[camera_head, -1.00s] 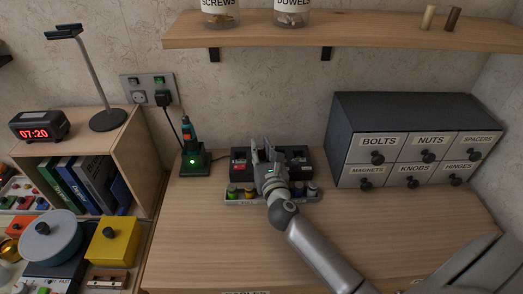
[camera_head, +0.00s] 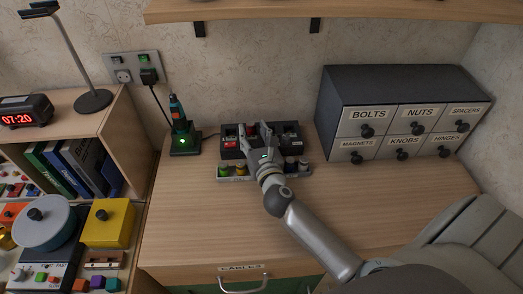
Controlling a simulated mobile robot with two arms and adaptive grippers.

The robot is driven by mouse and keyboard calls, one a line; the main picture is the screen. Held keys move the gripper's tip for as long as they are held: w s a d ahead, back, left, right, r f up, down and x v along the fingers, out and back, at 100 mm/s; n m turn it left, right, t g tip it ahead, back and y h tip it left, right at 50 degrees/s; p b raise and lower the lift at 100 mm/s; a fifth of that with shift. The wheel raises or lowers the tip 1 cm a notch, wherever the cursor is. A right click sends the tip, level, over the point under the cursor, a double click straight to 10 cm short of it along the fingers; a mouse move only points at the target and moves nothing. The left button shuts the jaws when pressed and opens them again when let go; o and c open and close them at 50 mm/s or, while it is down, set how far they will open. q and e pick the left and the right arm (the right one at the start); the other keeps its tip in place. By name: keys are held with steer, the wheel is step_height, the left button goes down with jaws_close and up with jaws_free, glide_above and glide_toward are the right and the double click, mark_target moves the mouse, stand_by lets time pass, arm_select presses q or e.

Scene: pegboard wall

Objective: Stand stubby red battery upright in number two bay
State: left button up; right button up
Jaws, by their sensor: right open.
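My right gripper (camera_head: 257,133) is open, with its fingertips over the middle of a dark charger block (camera_head: 291,131) at the back of the bench. A small dark red piece (camera_head: 249,129) shows between the fingers by the left fingertip. It looks like the stubby red battery standing in the charger, but it is too small and covered to be sure of its bay. The charger's left bay has a red and white label (camera_head: 230,143). A grey tray (camera_head: 232,179) in front holds several stubby batteries. The gripper hides the tray's middle. My left gripper is out of view.
A green-lit tool in its dock (camera_head: 184,140) stands left of the charger. A drawer cabinet (camera_head: 395,115) stands at the right. The shelf (camera_head: 350,10) overhangs the back. The bench front (camera_head: 205,220) is clear.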

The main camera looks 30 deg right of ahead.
steer(key=b+v, duration=0.1)
steer(key=v, duration=0.8)
steer(key=shift+r, duration=0.15)
steer(key=shift+w+d, duration=0.1)
